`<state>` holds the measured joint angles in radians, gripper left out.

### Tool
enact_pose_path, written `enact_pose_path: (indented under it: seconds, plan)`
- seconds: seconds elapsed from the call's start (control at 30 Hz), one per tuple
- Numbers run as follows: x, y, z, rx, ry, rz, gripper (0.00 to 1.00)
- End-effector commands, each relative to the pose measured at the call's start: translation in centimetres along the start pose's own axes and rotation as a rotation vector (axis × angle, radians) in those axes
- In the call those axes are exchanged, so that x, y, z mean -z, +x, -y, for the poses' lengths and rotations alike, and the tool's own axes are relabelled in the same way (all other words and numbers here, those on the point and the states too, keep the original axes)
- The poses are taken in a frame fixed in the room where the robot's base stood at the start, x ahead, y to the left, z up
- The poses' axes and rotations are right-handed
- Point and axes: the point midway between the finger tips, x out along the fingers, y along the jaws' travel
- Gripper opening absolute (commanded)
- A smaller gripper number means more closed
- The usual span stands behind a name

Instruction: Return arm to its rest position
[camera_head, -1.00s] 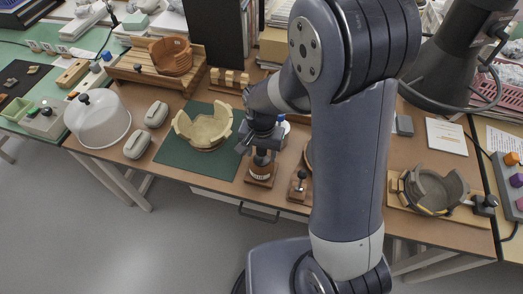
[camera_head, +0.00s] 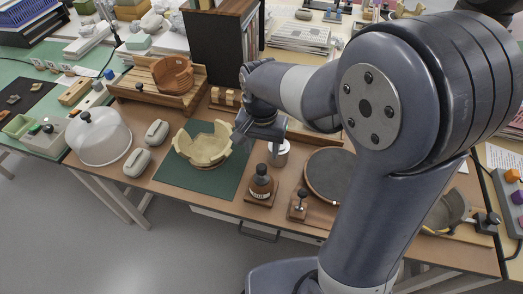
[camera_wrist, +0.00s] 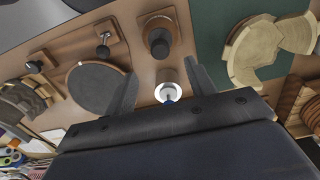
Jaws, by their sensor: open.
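My gripper (camera_head: 250,138) is raised over the workbench in the head view, above and behind the brown bottle (camera_head: 262,182) on its wooden base. In the wrist view, my two fingers (camera_wrist: 160,86) stand wide apart with nothing held between them. The brown bottle (camera_wrist: 158,40) shows beyond the fingertips, and a metal cup with a blue-tipped tool (camera_wrist: 167,92) shows between the fingers, below them. My arm bends up and over the bench from the right in the head view and hides part of it.
A pale partly built bowl (camera_head: 203,149) sits on a green mat (camera_head: 190,178). A dark round turntable (camera_head: 331,174) is right of the bottle. A clear dome (camera_head: 99,137) and a wooden tray with an orange bowl (camera_head: 172,73) are left. A grey vessel (camera_head: 446,212) is partly hidden by my arm.

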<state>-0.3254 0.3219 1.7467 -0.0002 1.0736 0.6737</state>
Motion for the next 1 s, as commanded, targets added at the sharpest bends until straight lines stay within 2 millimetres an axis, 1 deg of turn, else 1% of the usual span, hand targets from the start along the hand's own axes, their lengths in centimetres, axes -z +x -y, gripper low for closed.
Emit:
enact_pose_path:
  seconds: [0.17, 0.27, 0.37, 0.6, 0.8, 0.97, 1.0]
  plan:
    - [0.0, 0.1, 0.0, 0.0, 0.0, 0.0, 0.53]
    - [0.0, 0.7, 0.0, -0.001, 0.0, 0.001, 0.53]
    - [0.0, 2.0, 0.0, -0.002, 0.0, 0.003, 0.53]
    - [-0.1, 6.6, -0.1, -0.004, 0.0, 0.005, 0.53]
    - [0.0, 9.6, 0.0, -0.002, 0.0, 0.003, 0.53]
    - [0.0, 10.9, 0.0, 0.0, 0.0, 0.0, 0.53]
    - [0.0, 10.6, 0.0, 0.001, 0.0, -0.001, 0.53]
